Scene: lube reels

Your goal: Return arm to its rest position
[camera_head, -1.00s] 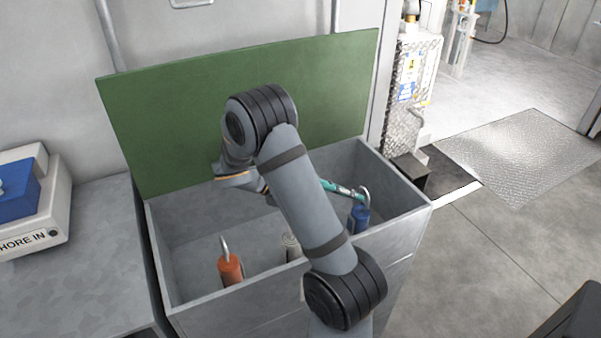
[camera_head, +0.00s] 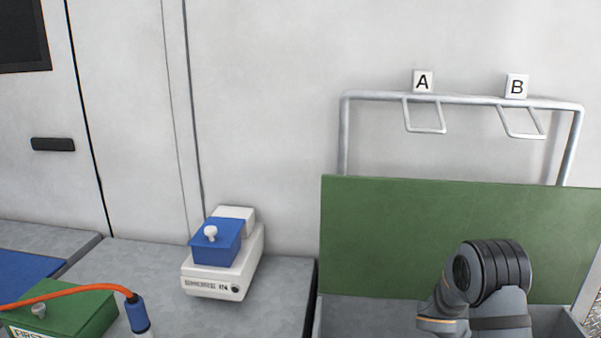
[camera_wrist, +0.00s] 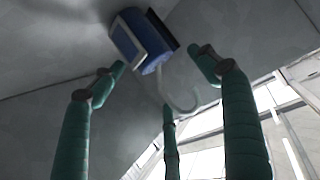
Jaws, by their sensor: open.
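My gripper (camera_wrist: 158,72) shows in the wrist view with its green fingers spread and nothing between them. A blue padlock-like piece (camera_wrist: 143,42) with a pale curved hook is beyond the fingertips, at the top of that view, against grey walls. I cannot tell from this view whether any finger touches it. In the head view my arm shows only in part at the lower right, in front of the raised green lid, and my gripper is out of frame.
The green lid (camera_head: 400,240) stands up behind the grey bin (camera_head: 345,315). Behind it is a metal rack (camera_head: 460,98) with tags A and B. A white box with a blue top (camera_head: 222,262) sits on the bench. A green box (camera_head: 75,312) with an orange cable is lower left.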

